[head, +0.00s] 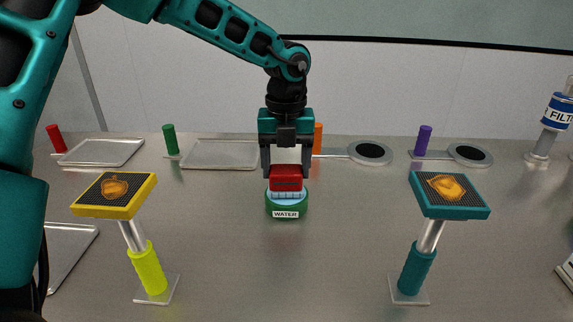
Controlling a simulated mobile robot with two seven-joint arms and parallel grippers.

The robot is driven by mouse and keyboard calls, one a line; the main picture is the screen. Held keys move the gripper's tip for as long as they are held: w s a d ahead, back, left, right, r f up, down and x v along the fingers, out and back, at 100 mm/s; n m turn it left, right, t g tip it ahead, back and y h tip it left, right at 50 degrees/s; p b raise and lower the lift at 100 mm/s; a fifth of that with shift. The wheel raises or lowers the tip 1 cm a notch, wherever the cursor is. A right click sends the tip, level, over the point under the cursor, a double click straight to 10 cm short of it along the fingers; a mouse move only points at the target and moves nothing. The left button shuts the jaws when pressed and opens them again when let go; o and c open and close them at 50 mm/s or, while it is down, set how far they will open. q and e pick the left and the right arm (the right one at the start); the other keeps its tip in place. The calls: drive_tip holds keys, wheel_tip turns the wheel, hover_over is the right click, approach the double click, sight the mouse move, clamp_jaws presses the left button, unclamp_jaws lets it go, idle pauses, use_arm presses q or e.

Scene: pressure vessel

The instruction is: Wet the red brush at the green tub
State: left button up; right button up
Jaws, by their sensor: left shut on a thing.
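The red brush (286,178) is held upright in my left gripper (286,170), which is shut on it. Pale bristles (287,194) show under the red part, right at the mouth of the green tub (287,209). The tub stands on the table and bears a white label reading WATER. The bristles appear to be at or in the tub's light blue top; how deep they reach I cannot tell. My right gripper is not in view.
A yellow-framed pad (115,194) stands on a post at left, a teal-framed pad (450,194) at right. Metal trays (103,152) (222,154), coloured handles and round discs (371,151) line the back. A filter bottle (549,125) stands at far right. The front middle table is clear.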

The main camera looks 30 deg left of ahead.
sight(287, 169)
use_arm(q)
drive_tip(key=shift+r+p, duration=1.05)
drive_tip(key=shift+r, duration=2.15)
